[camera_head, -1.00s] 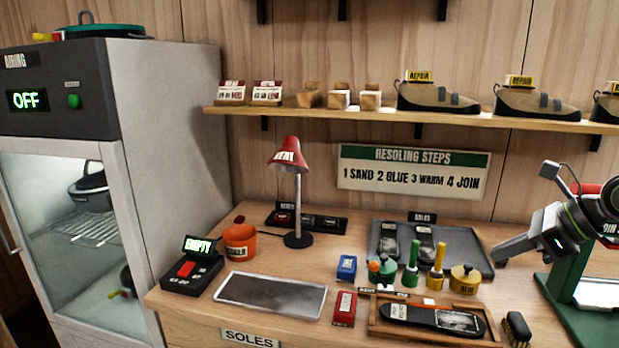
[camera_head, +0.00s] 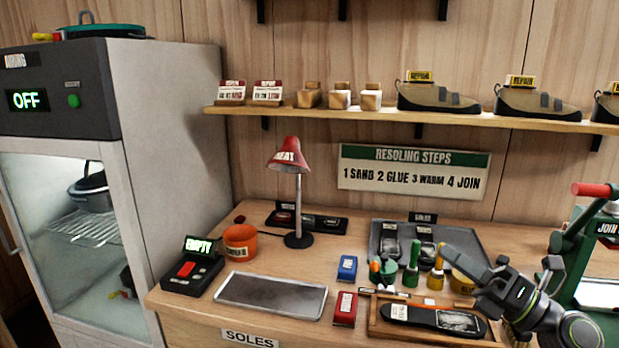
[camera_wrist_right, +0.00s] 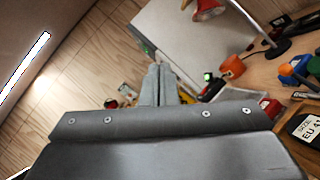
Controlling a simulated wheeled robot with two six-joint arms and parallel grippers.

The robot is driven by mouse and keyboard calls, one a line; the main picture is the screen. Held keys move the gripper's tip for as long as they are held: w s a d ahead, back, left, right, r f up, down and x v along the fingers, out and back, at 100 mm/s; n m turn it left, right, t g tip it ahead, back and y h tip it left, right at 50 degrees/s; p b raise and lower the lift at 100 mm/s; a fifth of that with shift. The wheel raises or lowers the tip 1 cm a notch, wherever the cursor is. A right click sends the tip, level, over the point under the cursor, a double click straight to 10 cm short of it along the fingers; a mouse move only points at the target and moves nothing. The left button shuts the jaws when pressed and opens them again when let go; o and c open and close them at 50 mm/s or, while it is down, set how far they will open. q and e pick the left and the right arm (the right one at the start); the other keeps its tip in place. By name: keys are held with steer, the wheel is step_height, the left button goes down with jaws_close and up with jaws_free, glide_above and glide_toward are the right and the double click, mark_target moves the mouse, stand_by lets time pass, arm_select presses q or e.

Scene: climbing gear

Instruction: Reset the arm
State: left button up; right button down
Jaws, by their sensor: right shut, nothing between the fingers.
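My right gripper (camera_head: 452,258) comes in from the right in the head view, above the back right of the workbench. Its fingers point left, near the yellow-handled tool (camera_head: 437,268) and partly in front of the yellow glue pot (camera_head: 462,281). In the right wrist view its fingers (camera_wrist_right: 160,85) are together with nothing between them. My left gripper is in neither view.
A wooden tray (camera_head: 375,330) with a dark sole (camera_head: 430,317) lies below the gripper. A green press (camera_head: 570,240) with a red handle stands at right.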

steer(key=s+d+f+m+t+h, duration=0.1)
steer(key=s+d+f+m+h, duration=0.25)
steer(key=f+m+h, duration=0.6)
steer(key=s+d+f+m+h, duration=0.2)
steer(key=d+f+m+h, duration=0.3)
steer(key=m, duration=0.7)
steer(key=s+d+f+m+t+h, duration=0.1)
steer(key=s+d+f+m+h, duration=0.2)
steer(key=d+f+m+h, duration=0.45)
steer(key=s+a+f+m+g+y, duration=0.1)
steer(key=s+a+f+m+g, duration=0.3)
steer(key=s, duration=0.3)
steer(key=s+a+f+m+g+y, duration=0.1)
steer(key=s+a+f+m+g, duration=0.1)
steer(key=s+f+g, duration=0.35)
steer(key=s+a+f+m+g+y, duration=0.1)
steer(key=s+a+f+m+g, duration=0.3)
steer(key=s, duration=0.6)
step_height(320, 180, down, 25)
steer(key=d+n, duration=0.1)
steer(key=d, duration=0.1)
steer(key=s+a+f, duration=0.1)
steer(key=s+f, duration=1.3)
steer(key=f, duration=0.2)
steer(key=shift+s+g+y, duration=0.2)
steer(key=shift+g+y, duration=0.1)
steer(key=shift+g, duration=0.15)
